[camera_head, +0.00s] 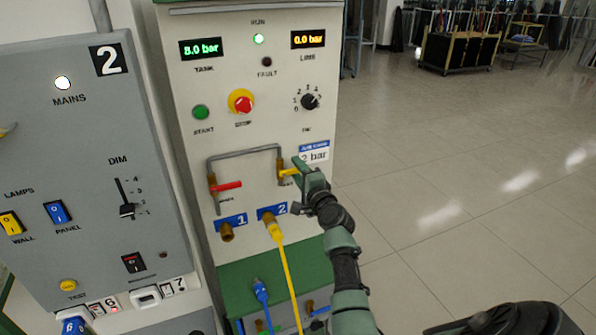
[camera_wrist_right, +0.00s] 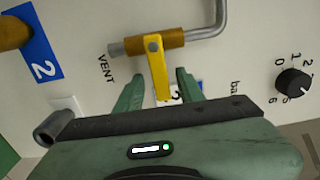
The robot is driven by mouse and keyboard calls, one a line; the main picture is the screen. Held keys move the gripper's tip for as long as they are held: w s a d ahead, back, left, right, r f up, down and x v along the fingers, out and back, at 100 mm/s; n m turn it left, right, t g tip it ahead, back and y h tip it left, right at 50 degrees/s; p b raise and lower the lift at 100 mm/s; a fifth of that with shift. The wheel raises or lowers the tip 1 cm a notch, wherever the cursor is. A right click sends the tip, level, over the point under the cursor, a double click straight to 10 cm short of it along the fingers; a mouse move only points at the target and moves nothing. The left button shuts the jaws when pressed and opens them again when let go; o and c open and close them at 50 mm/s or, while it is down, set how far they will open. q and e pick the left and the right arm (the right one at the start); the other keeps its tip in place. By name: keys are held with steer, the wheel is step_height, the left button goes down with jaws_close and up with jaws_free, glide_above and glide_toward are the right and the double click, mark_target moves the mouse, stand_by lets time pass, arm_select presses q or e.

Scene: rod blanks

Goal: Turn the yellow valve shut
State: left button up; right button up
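The yellow valve lever (camera_head: 288,172) is on the right leg of the grey pipe on the white panel, above the blue label 2. In the right wrist view the yellow valve lever (camera_wrist_right: 158,72) sticks out crosswise from its brass body (camera_wrist_right: 150,45), which lies along the pipe. My right gripper (camera_head: 298,172) is at the lever's free end. In the wrist view the right gripper (camera_wrist_right: 158,88) is open, one finger on each side of the lever's end, with visible gaps. My left gripper is not in view.
The red valve lever (camera_head: 227,186) is on the pipe's left leg. A yellow hose (camera_head: 286,270) is plugged in below label 2. A black knob (camera_head: 310,101) is above right. The tank display (camera_head: 201,48) reads 8.0 bar, the line display (camera_head: 308,39) 0.0 bar. Open floor lies right.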

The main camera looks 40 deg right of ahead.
steer(key=shift+s, duration=0.1)
steer(key=b+v, duration=0.1)
steer(key=v, duration=0.6)
steer(key=shift+s, duration=0.3)
steer(key=shift+a, duration=0.2)
